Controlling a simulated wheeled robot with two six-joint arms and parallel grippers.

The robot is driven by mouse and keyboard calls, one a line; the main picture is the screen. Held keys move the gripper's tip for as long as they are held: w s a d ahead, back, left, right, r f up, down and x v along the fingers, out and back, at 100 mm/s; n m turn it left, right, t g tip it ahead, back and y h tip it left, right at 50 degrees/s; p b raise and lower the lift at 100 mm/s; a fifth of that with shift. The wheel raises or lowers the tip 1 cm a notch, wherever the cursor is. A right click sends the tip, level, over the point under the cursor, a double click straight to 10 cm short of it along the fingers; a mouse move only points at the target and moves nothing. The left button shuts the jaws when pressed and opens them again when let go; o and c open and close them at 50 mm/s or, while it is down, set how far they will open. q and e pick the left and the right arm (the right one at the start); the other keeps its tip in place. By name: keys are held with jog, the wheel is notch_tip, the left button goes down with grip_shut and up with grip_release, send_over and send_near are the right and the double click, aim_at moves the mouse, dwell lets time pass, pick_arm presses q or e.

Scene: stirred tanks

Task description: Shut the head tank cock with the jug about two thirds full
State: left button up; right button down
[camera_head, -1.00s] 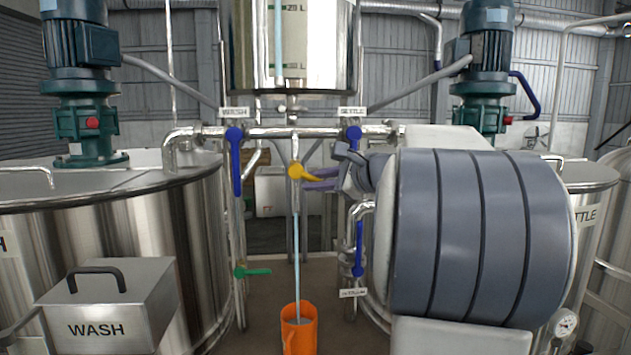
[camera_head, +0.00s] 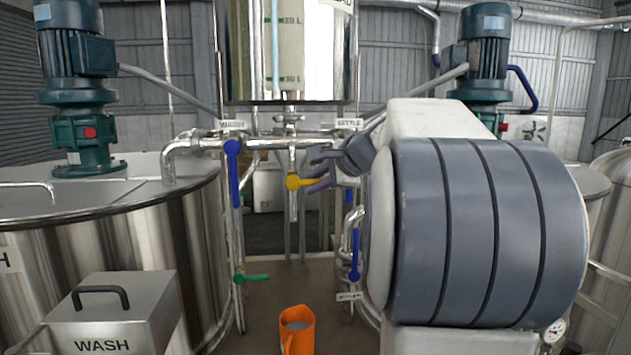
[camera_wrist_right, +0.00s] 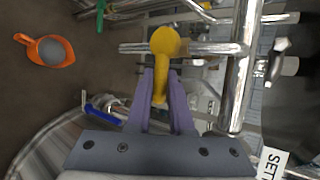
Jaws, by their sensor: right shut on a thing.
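The yellow cock handle (camera_head: 297,182) sits on the short vertical pipe (camera_head: 293,205) under the head tank (camera_head: 290,60) and points right, roughly level. My right gripper (camera_head: 318,183) is shut on this handle; in the right wrist view its purple fingers (camera_wrist_right: 161,98) close on both sides of the yellow lever (camera_wrist_right: 162,72). No stream shows below the pipe. The orange jug (camera_head: 297,332) stands on the floor below, with grey liquid inside; it also shows in the right wrist view (camera_wrist_right: 42,52). Its exact level is hard to tell. My left gripper is out of view.
Blue handles hang on the WASH branch (camera_head: 234,175) and lower right (camera_head: 354,258). A green handle (camera_head: 253,278) is at lower left. The WASH tank (camera_head: 110,230) stands left, with a WASH box (camera_head: 120,315) in front. My right arm hides much of the right side.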

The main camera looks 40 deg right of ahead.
jog(key=c, duration=0.8)
grip_release()
jog(key=b+v, duration=0.2)
jog(key=v, duration=0.8)
jog(key=shift+s+b, duration=0.2)
jog(key=shift+b, duration=0.1)
jog(key=shift+r, duration=0.15)
